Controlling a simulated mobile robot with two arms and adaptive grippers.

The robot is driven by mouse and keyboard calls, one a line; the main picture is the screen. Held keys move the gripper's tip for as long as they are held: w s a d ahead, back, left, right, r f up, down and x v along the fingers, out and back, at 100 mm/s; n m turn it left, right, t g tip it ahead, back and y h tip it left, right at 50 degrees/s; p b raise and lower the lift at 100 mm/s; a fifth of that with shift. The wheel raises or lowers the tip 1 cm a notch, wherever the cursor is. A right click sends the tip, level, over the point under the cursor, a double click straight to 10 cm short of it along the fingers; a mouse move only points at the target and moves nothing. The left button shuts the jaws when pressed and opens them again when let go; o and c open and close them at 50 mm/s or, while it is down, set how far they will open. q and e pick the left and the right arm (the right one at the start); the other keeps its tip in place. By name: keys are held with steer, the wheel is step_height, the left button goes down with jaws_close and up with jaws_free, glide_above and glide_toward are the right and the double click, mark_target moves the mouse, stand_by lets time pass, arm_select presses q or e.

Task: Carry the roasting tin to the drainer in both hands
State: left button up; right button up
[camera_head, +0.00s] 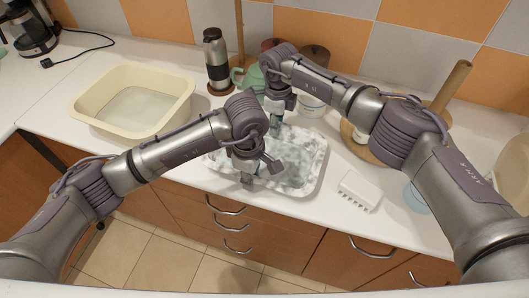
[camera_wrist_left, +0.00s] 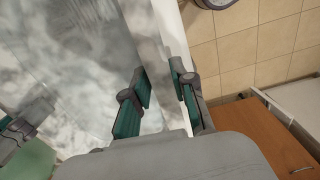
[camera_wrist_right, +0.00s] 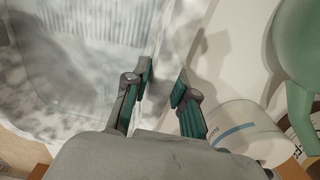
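The roasting tin (camera_head: 308,170) is a shallow grey-white marbled tray on the white counter in the head view. Its surface fills much of the left wrist view (camera_wrist_left: 75,60) and the right wrist view (camera_wrist_right: 85,60). My left gripper (camera_head: 247,182) is at its front side; in the left wrist view its two fingers (camera_wrist_left: 162,82) stand apart with the tin's edge between them. My right gripper (camera_head: 277,126) is at the back side; its fingers (camera_wrist_right: 163,84) stand apart around the tin's edge. Contact is unclear. I cannot identify a drainer with certainty.
A cream basin (camera_head: 178,97) stands left of the tin. A small white slotted block (camera_head: 359,190) lies to its right. The counter's front edge is close to the tin.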

arm_select(q)
jaws_close()
arm_select(e)
jaws_close()
arm_select(q)
steer(key=shift+r, duration=0.1)
arm_select(e)
steer(key=shift+w+r, duration=0.1)
